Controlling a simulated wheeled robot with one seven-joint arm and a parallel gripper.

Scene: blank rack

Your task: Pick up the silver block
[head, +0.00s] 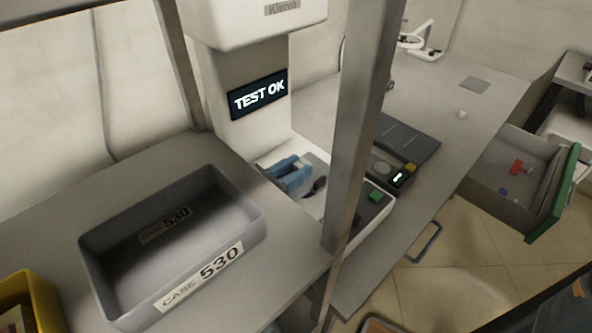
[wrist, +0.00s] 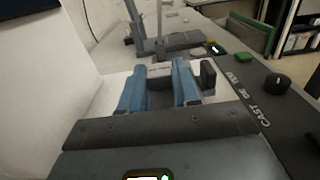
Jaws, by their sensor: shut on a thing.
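My gripper (wrist: 156,70) reaches forward in the wrist view with two blue fingers. It is shut on the silver block (wrist: 160,75), a small light grey piece between the fingers near their tips. The block is mostly hidden, and I cannot tell whether it touches the surface below. In the head view the blue fingers (head: 290,173) show over the base of the white machine, below its screen. The block cannot be made out clearly in the head view.
The white machine's screen (head: 258,95) reads TEST OK. A grey case (head: 101,292) marked 530 stands empty to the left. A metal post (head: 358,120) crosses the head view. A green button (head: 376,196) and black knob (wrist: 278,83) are on the machine's right side. An open drawer (head: 553,196) is at right.

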